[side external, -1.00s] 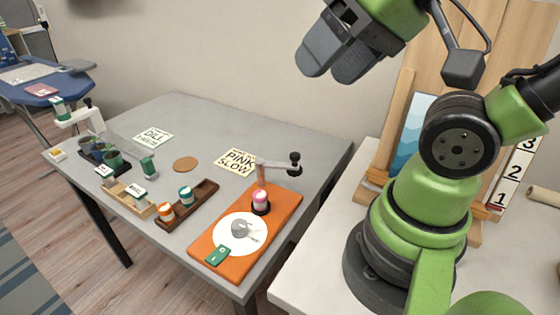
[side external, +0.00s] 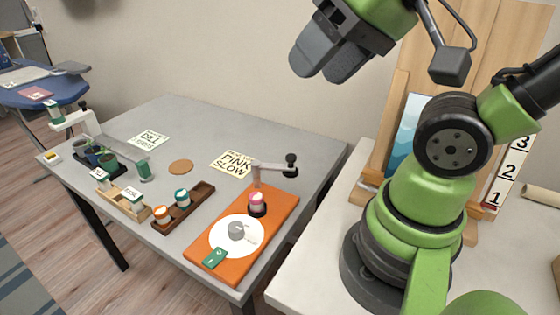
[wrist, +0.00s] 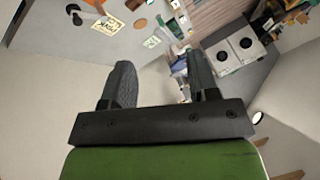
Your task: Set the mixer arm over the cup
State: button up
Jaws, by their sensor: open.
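The mixer is an orange board (side external: 272,222) on the grey table, with a white dial (side external: 222,240), a grey knob (side external: 238,230) and a green tag (side external: 214,259). The mixer arm (side external: 272,166) is a grey bar on a post at the board's far end, reaching right to a black end piece (side external: 291,165) past the board's edge. A pink-and-white cup (side external: 257,203) stands on the board below the post. My gripper (side external: 328,65) is open and empty, high above the table's right side. In the wrist view my gripper (wrist: 160,65) has its fingers apart.
A yellow "PINK SLOW" card (side external: 230,165), a brown disc (side external: 180,167) and a wooden tray (side external: 184,207) with two small jars lie left of the mixer. Dark pots (side external: 95,158) stand farther left. An easel (side external: 402,110) stands at right. The table's back right is clear.

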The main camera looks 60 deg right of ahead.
jog(key=w+d+f+m+g+h, duration=0.1)
jog(key=w+d+g, duration=0.1)
jog(key=w+d, duration=0.3)
jog(key=m+g+h, duration=0.1)
jog(key=m+g, duration=0.1)
jog(key=g, duration=0.3)
send_over(291, 156)
notch_tip(291, 156, down, 18)
notch_tip(291, 156, down, 10)
jog(key=shift+f, duration=0.15)
grip_shut()
